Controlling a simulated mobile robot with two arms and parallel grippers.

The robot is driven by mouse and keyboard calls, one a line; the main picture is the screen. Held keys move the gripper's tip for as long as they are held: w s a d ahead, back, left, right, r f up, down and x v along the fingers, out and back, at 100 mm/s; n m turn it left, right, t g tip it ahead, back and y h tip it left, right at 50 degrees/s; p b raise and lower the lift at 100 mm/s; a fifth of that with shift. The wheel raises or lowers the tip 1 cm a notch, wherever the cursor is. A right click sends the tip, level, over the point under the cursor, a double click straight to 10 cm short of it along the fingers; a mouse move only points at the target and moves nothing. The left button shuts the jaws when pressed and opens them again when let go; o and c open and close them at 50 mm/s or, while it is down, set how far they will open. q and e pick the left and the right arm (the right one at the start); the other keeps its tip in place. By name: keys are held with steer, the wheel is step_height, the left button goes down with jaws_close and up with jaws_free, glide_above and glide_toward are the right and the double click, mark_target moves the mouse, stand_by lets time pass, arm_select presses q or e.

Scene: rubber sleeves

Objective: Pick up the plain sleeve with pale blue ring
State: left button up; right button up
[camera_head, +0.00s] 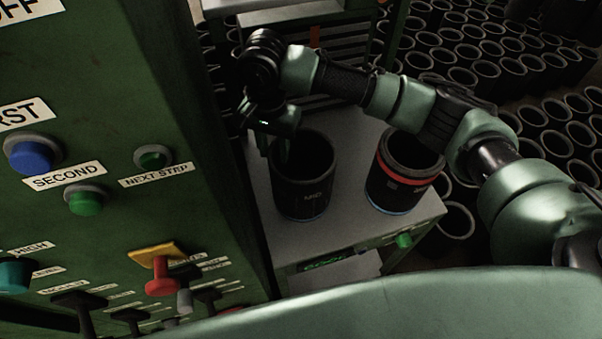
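Two black sleeves stand upright on a grey bench top. The left sleeve (303,190) is dark with small lettering that looks like "MID", has no red band, and shows a faint bluish edge at its foot. The right sleeve (392,190) has a red ring near its top and a pale blue line at its base. My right gripper (279,147) points down at the back-left rim of the left sleeve. Its fingers are dark and partly hidden, so I cannot tell their gap or whether they touch the rim. My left gripper is not in view.
The grey bench (345,213) has a green button (403,241) and a small display on its front. A green control panel (120,100) with buttons and levers stands close on the left. Many black sleeves (540,70) stand on the floor behind and right.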

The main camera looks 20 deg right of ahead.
mark_target(274, 159)
step_height(274, 159, down, 4)
steer(key=shift+a+f+p, duration=0.1)
steer(key=shift+p, duration=0.25)
jaws_close()
steer(key=shift+w, duration=0.1)
stand_by(1.1)
